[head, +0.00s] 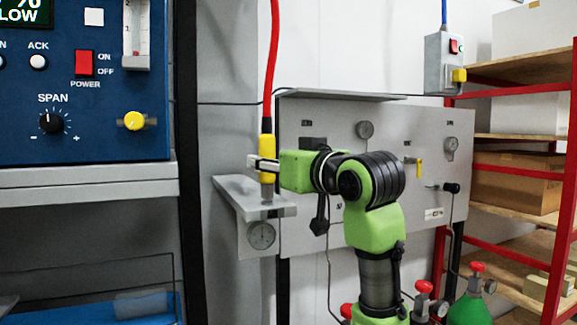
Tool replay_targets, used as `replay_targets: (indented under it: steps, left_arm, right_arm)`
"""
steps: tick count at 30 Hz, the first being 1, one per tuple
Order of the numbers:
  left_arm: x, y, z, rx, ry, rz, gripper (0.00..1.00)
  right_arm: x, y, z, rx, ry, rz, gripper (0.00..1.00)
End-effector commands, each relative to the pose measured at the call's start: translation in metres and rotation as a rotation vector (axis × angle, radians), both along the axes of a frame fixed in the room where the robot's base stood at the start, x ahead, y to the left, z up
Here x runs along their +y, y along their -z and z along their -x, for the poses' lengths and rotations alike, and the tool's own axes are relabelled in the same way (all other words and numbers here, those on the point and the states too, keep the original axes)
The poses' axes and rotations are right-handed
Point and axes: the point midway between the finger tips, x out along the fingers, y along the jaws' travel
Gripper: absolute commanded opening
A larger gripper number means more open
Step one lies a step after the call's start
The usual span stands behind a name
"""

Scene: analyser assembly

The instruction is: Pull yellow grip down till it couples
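The yellow grip (266,145) hangs upright at the lower end of a red hose (270,70). It is above a grey bracket shelf (235,190) with a small metal fitting (267,202) on it. The grip's lower end is close over the fitting; I cannot tell whether they touch. My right gripper (262,164) reaches in from the right, level with the grip's middle. Its near finger lies across the front of the grip, and it looks shut on it. The far finger is mostly hidden. My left gripper is not in view.
A round gauge (262,236) sits under the bracket. A grey panel (385,140) with gauges and valves stands behind my arm. A blue analyser (90,120) stands on a shelf at left, beside a dark post (188,150). Red-framed shelving (500,240) is at right.

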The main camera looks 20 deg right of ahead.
Motion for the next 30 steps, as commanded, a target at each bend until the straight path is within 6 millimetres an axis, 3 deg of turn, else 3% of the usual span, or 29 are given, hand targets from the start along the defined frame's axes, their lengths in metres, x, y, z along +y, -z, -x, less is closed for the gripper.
replay_targets:
  steps: [6, 13, 18, 30]
  left_arm:
    - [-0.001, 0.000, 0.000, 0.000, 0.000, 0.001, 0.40]
    - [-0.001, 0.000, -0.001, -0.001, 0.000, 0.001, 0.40]
    - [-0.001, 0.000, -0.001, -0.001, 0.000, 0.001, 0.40]
    - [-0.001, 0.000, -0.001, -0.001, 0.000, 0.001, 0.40]
  right_arm:
    - [-0.010, -0.001, 0.048, -0.004, 0.003, 0.000, 0.40]
    - [-0.017, 0.000, 0.085, 0.000, 0.001, 0.000, 0.40]
    - [-0.019, 0.001, 0.095, 0.002, 0.002, 0.001, 0.40]
    - [-0.019, 0.001, 0.095, 0.003, 0.001, 0.001, 0.40]
